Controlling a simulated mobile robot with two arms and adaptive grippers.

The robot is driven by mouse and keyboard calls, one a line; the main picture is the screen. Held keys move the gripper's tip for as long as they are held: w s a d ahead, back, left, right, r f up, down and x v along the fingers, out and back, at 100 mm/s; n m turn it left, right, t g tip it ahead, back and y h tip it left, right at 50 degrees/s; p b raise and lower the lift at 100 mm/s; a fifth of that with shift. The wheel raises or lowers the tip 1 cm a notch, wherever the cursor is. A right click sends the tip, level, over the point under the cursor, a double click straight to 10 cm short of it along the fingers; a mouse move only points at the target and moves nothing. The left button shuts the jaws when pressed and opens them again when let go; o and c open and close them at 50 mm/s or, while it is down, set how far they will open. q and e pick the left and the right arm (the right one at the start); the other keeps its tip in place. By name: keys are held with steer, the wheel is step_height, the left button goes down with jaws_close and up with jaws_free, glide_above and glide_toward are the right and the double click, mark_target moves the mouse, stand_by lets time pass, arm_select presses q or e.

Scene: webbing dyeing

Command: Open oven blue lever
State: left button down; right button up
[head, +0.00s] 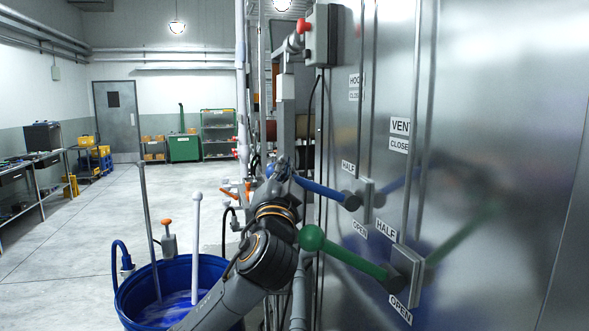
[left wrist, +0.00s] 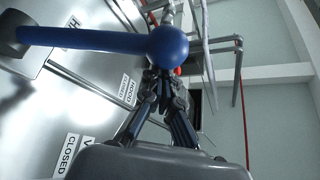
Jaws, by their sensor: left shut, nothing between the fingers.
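The blue lever (head: 322,190) sticks out to the left from its pivot on the steel oven front, close to the HALF label (head: 348,168) and above the OPEN label (head: 360,230). In the left wrist view the blue lever (left wrist: 90,35) ends in a round blue ball (left wrist: 168,46). My left gripper (head: 283,172) is at the ball end of the lever. In the left wrist view its fingers (left wrist: 165,84) are closed together, empty, right by the ball; contact is unclear. My right gripper is not in view.
A green lever (head: 350,259) with a green ball sits lower and nearer on the oven front, close to my left arm. A blue barrel (head: 122,300) with rods stands at lower left. Pipes and a grey post rise beside the oven.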

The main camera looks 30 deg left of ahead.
arm_select(q)
step_height(320, 180, down, 8)
steer(key=s+a+n+g+y+b, duration=0.1)
steer(key=n+y+b, duration=0.3)
steer(key=n+b, duration=0.4)
steer(key=shift+s+a+r+g+y+b, duration=0.15)
steer(key=shift+s+a+g+y+b, duration=0.25)
steer(key=shift+b, duration=1.65)
steer(key=shift+s+d, duration=0.1)
steer(key=shift+d, duration=0.05)
steer(key=v, duration=1.2)
